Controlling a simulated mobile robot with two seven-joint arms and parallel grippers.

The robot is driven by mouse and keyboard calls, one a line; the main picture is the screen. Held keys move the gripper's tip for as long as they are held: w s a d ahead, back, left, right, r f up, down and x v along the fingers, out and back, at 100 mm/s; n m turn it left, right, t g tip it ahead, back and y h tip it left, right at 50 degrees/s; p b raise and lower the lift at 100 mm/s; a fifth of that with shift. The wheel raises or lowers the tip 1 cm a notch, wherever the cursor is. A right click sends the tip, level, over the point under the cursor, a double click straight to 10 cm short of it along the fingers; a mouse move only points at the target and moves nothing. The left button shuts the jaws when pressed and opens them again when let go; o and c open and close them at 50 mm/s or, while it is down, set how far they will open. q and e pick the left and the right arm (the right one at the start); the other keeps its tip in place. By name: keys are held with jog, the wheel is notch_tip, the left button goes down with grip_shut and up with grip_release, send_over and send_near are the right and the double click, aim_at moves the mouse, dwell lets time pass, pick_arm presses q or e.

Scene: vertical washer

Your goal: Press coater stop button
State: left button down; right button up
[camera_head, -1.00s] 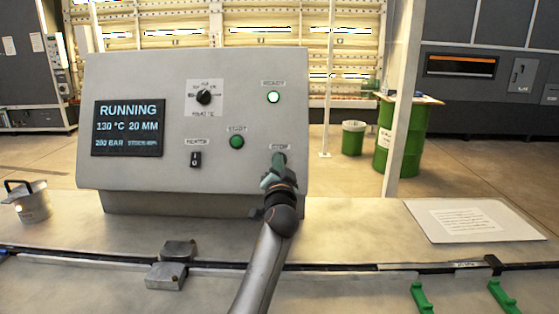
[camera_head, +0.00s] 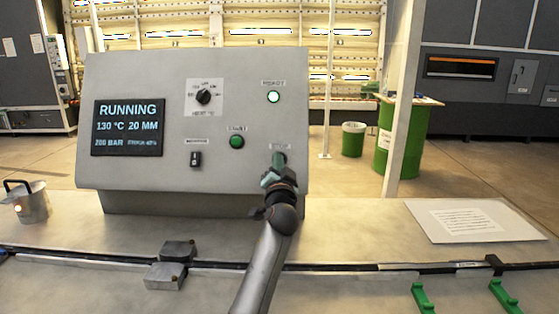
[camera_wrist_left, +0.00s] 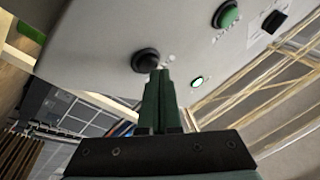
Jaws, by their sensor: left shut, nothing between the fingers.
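The grey control panel (camera_head: 140,70) stands on the bench, and its display (camera_head: 128,128) reads RUNNING. The stop button sits at the panel's lower right; in the head view my left gripper (camera_head: 278,161) covers it, below its label (camera_head: 279,147). In the left wrist view the stop button (camera_wrist_left: 146,61) is a dark round knob. The closed, empty fingertips (camera_wrist_left: 160,74) are right at its edge; I cannot tell whether they touch it. My right gripper is not in view.
The green start button (camera_head: 236,142) is up and left of my gripper, and the lit ready lamp (camera_head: 273,97) is above. A black heater switch (camera_head: 195,159) and a rotary knob (camera_head: 204,97) are further left. A paper sheet (camera_head: 470,220) lies right.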

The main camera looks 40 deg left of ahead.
pick_arm(q)
jog(key=shift+w+a+f+b, duration=0.2)
jog(key=shift+w+a+b, duration=0.1)
jog(key=shift+w+b, duration=0.1)
dwell(0.5)
jog(key=shift+s, duration=0.1)
jog(key=shift+s+d+r+p, duration=0.35)
jog(key=shift+s+d+p, duration=0.2)
jog(key=shift+s+p, duration=0.1)
jog(key=s+d+r+p, duration=0.2)
jog(key=s+d+p, duration=0.1)
jog(key=shift+s+r, duration=0.15)
dwell(0.6)
dwell(0.8)
